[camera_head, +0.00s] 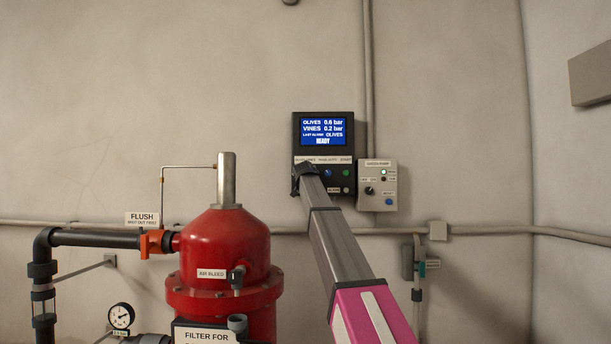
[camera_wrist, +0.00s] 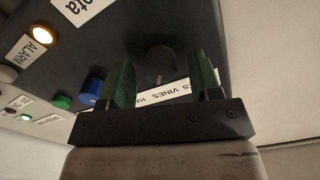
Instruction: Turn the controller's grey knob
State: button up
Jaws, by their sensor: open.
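The black controller (camera_head: 347,155) hangs on the wall, its blue screen (camera_head: 323,131) reading READY. My gripper (camera_head: 304,172) is at the controller's lower left and hides that part of its face in the head view. In the wrist view my gripper's green fingers (camera_wrist: 161,62) are open in front of the controller's face. A dark, dim round knob (camera_wrist: 160,58) shows between the fingertips, with a gap to each finger. A partly covered label with VINES runs below it. I cannot tell its grey colour or pointer direction clearly, nor whether the fingers reach around it.
A pale pump box (camera_head: 378,185) hangs right of the controller. A red filter tank (camera_head: 226,250) stands at lower left.

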jog(key=c, duration=0.9)
jog(key=shift+c, duration=0.2)
jog(key=shift+n, duration=0.3)
jog(key=shift+d+n, duration=0.1)
jog(key=shift+n, duration=6.5)
jog(key=o, duration=0.9)
